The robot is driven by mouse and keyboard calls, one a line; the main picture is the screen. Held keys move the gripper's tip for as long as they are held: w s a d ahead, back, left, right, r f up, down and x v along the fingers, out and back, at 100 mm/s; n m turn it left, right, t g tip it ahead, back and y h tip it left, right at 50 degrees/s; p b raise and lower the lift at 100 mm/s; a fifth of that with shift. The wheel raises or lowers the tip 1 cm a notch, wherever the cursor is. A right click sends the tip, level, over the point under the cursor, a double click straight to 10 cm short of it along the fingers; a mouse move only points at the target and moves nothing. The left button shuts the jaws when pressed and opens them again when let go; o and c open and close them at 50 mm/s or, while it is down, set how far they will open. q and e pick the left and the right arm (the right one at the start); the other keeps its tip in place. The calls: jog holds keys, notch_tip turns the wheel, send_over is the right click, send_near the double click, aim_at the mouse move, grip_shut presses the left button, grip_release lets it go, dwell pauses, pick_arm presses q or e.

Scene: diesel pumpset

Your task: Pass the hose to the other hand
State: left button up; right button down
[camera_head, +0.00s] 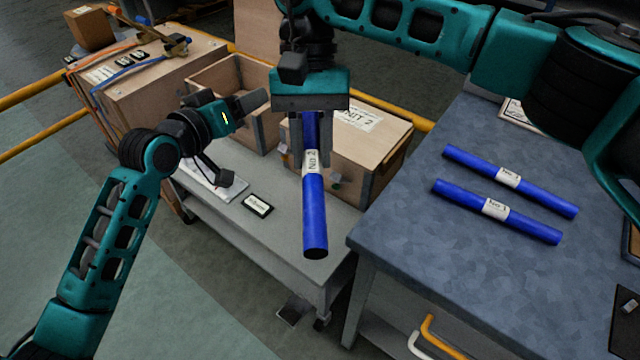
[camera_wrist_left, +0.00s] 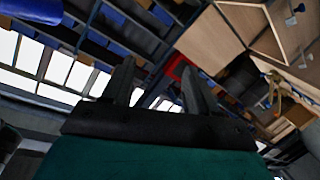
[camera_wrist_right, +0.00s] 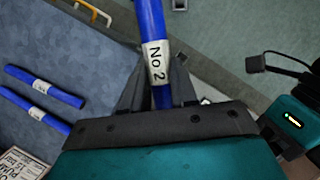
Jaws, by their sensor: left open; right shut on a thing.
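My right gripper (camera_head: 311,135) points down in the head view and is shut on the upper part of a blue hose (camera_head: 315,220). The hose hangs tilted toward the camera, above the grey cart, with a white label reading "No 2". It also shows between the fingers in the right wrist view (camera_wrist_right: 152,30). My left gripper (camera_head: 245,140) is open and empty, to the left of the hose and apart from it. The left wrist view shows its fingers (camera_wrist_left: 158,85) spread with nothing between them; a blue piece (camera_wrist_left: 38,8) shows at its top left corner.
Two more blue hoses (camera_head: 530,189) (camera_head: 525,223) with labels lie on the blue-grey workbench (camera_head: 420,235) at the right. A grey cart (camera_head: 285,235) carries an open wooden box (camera_head: 215,75), a closed wooden box (camera_head: 385,135) and a small dark labelled plate (camera_head: 257,204).

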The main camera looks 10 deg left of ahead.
pick_arm(q)
notch_tip(320, 180, up, 22)
jog(key=w+d+m+h, duration=0.1)
jog(key=w+d+h, duration=0.1)
jog(key=h, duration=0.3)
jog(key=s+d+r+m+g+h, duration=0.3)
jog(key=s+d+r+m, duration=0.15)
jog(key=d, duration=0.45)
jog(key=s+d+f+m+g, duration=0.2)
jog(key=s+d+m+g, duration=0.4)
jog(key=s, duration=0.4)
jog(key=s+d+f+m+g, duration=0.1)
jog(key=s+d+m+g, duration=0.3)
jog(key=s+d+m, duration=0.45)
jog(key=s+d+f+m+g+y, duration=0.1)
jog(key=s+d+f+m+y, duration=0.1)
jog(key=s+f+m+y, duration=0.4)
jog(key=m+t+y, duration=0.9)
send_near(317, 183)
jog(key=shift+v, duration=1.15)
jog(key=shift+w, duration=0.45)
jog(key=x, duration=1.1)
jog(key=shift+s+f, duration=0.15)
jog(key=shift+f, duration=0.15)
